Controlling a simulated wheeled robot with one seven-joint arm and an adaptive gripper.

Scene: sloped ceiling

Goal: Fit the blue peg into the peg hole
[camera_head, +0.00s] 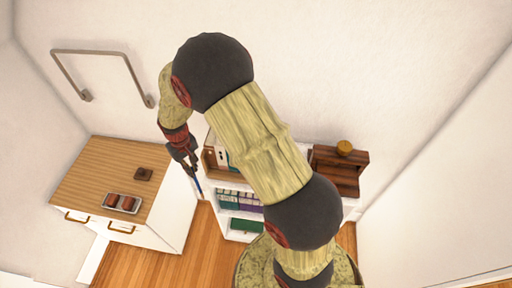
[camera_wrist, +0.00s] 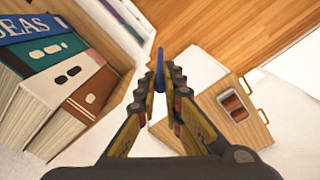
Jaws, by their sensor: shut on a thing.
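The blue peg (camera_head: 198,188) is thin and points down from my gripper (camera_head: 189,168). In the wrist view the peg (camera_wrist: 160,62) shows between the fingertips of my gripper (camera_wrist: 160,75), which is shut on it. The gripper is in the air between the wooden-topped cabinet and the white shelf. A small dark brown block (camera_head: 144,174) lies on the cabinet top, left of the gripper and apart from the peg. It may hold the peg hole, but it is too small to tell. I cannot make out this block in the wrist view.
The cabinet top (camera_head: 100,160) also bears a light tray (camera_head: 109,200) with reddish-brown items; the tray shows in the wrist view (camera_wrist: 246,88). The white shelf (camera_head: 232,238) holds books and boxes. A metal wall rail (camera_head: 95,52) is above the cabinet. Wooden floor (camera_head: 205,255) lies between cabinet and shelf.

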